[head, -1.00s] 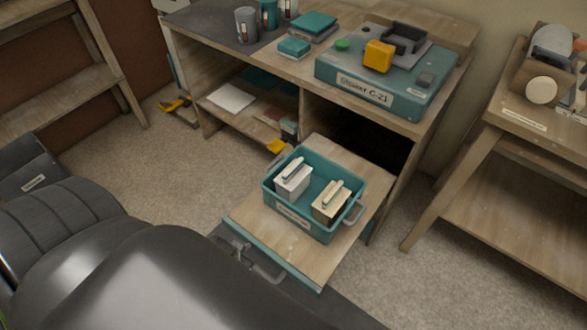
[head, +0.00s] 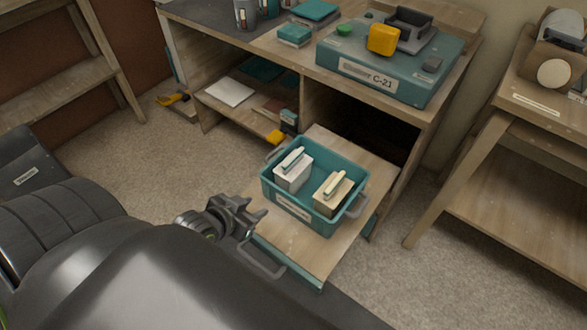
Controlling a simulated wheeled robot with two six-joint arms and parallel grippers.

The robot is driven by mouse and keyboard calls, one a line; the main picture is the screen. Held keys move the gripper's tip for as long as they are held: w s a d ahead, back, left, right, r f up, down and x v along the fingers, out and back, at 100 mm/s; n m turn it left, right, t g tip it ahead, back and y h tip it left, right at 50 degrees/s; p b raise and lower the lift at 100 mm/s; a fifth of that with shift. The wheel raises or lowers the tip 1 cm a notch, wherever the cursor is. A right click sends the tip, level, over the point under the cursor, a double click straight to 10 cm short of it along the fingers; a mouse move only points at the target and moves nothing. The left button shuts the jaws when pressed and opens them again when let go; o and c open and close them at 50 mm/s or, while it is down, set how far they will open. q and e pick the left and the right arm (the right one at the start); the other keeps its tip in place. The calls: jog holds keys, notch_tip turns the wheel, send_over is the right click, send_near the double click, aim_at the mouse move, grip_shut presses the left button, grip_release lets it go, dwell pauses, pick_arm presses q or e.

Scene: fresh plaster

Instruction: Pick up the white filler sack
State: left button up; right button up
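The white filler sack (head: 293,175) stands upright in the left part of a teal crate (head: 310,223), with a raised grip on its top. A cream sack (head: 331,197) of similar shape stands to its right in the same crate. The lower parts of both are hidden by the crate's walls. My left gripper (head: 257,210) is just left of the crate, above the pulled-out board. Its fingers are apart with nothing between them, and it appears clear of the crate. My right gripper is not in view.
The crate sits on a pulled-out wooden drawer board (head: 290,247) with a grey front handle (head: 262,262). The workbench above carries a teal case (head: 385,75) with a yellow block (head: 383,39). A wooden table (head: 535,103) stands at right. Carpet is clear between them.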

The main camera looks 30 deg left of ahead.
pick_arm(q)
jog(key=w+a+r+t+h, duration=0.1)
jog(key=w+a+r+t, duration=0.1)
jog(key=w+a+t, duration=0.15)
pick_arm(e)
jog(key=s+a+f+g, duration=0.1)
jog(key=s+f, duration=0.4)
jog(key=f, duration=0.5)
pick_arm(q)
jog(key=b, duration=0.2)
send_near(294, 159)
jog(key=w+f, duration=0.1)
jog(key=w, duration=0.1)
jog(key=w+f, duration=0.2)
jog(key=shift+a+f, duration=0.15)
jog(key=b+x, duration=0.1)
jog(key=x, duration=0.4)
jog(key=shift+w, duration=0.65)
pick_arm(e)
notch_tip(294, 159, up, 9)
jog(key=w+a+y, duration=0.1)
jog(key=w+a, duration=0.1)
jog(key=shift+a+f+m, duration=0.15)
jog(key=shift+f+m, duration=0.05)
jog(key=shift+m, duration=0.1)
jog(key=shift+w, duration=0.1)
pick_arm(q)
grip_shut()
